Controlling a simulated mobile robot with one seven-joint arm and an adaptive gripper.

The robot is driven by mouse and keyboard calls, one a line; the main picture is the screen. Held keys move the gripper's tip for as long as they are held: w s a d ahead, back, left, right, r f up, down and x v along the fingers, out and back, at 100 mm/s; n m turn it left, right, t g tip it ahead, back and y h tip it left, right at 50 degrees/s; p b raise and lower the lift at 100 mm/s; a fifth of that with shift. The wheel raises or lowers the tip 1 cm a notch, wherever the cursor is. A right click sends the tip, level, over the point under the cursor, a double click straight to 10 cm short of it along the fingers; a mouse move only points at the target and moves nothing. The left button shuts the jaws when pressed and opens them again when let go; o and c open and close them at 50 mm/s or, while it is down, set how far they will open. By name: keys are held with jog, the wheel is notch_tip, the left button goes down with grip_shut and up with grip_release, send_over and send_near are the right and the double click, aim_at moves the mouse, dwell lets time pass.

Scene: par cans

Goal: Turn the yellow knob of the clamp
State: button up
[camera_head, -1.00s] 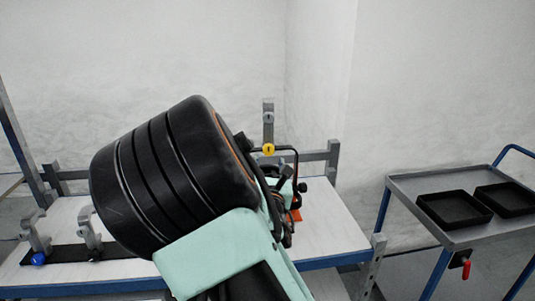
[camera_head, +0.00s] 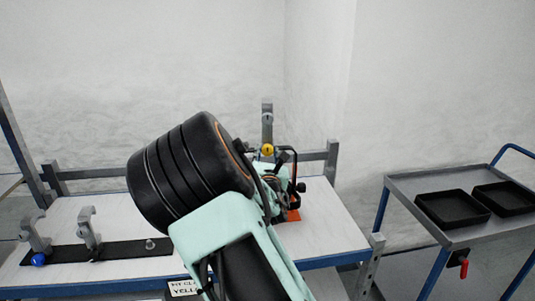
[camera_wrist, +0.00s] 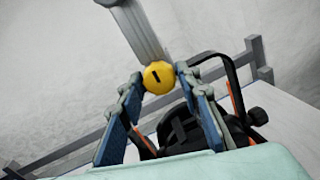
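The clamp (camera_head: 267,120) is a grey upright piece at the back of the table, and it also shows in the wrist view (camera_wrist: 140,32). Its round yellow knob (camera_head: 267,150) has a dark slot and faces me; in the wrist view the knob (camera_wrist: 158,78) is near the fingertips. My gripper (camera_wrist: 158,76) is open, with one blue-padded finger on each side of the knob's lower part. I cannot tell whether either finger touches it. In the head view my arm hides part of the area below the knob.
A black lamp (camera_wrist: 180,130) with a bent yoke (camera_wrist: 229,70) is just beyond my fingers. Grey rails (camera_head: 315,156) run along the table's back. Two other clamps (camera_head: 35,235) (camera_head: 88,228) stand at the left, one with a blue knob (camera_head: 38,259). A trolley (camera_head: 455,237) with black trays is at the right.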

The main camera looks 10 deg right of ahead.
jog(key=c, duration=0.7)
jog(key=shift+m+b, duration=0.3)
